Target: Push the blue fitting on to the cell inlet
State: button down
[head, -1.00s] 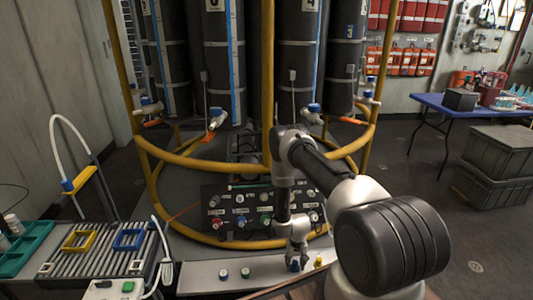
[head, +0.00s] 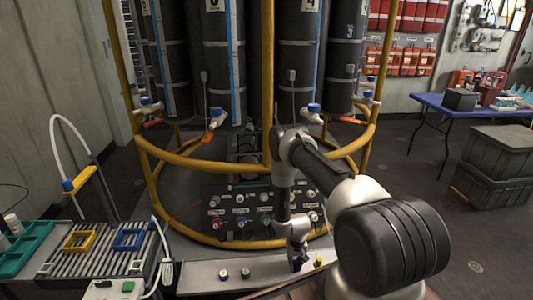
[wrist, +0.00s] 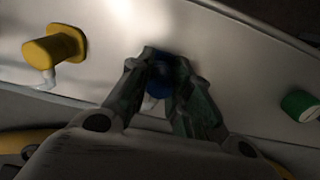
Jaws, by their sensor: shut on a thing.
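The blue fitting (wrist: 159,76) is between the fingertips of my gripper (wrist: 163,62) in the wrist view, with a pale stub showing below it. My gripper is shut on it. In the head view my gripper (head: 297,261) is low over the front shelf, with the blue fitting (head: 297,267) at its tips. I cannot tell whether the fitting still touches the shelf. A dark panel (head: 262,212) with several coloured, labelled ports stands behind the shelf. The labels are too small to read, so I cannot tell which port is the cell inlet.
A yellow fitting (wrist: 55,50) and a green fitting (wrist: 300,105) stand on the pale shelf (head: 205,272) at either side of my gripper. Yellow rails (head: 190,237) ring the tall dark cylinders (head: 215,60). A slatted rack (head: 105,248) is at the left.

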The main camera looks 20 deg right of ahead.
jog(key=shift+r, duration=2.95)
jog(key=shift+a, duration=0.1)
jog(key=shift+w+a+t, duration=0.1)
jog(key=shift+a+t, duration=0.25)
jog(key=shift+t, duration=0.05)
jog(key=w+a+r+n+t, duration=0.25)
jog(key=w+a, duration=0.35)
jog(key=a, duration=0.4)
jog(key=m+t+h, duration=0.3)
jog(key=t, duration=0.5)
send_near(240, 199)
jog(key=shift+n, duration=0.25)
jog(key=shift+x, duration=2.8)
jog(key=shift+w+f, duration=0.35)
jog(key=shift+w, duration=0.05)
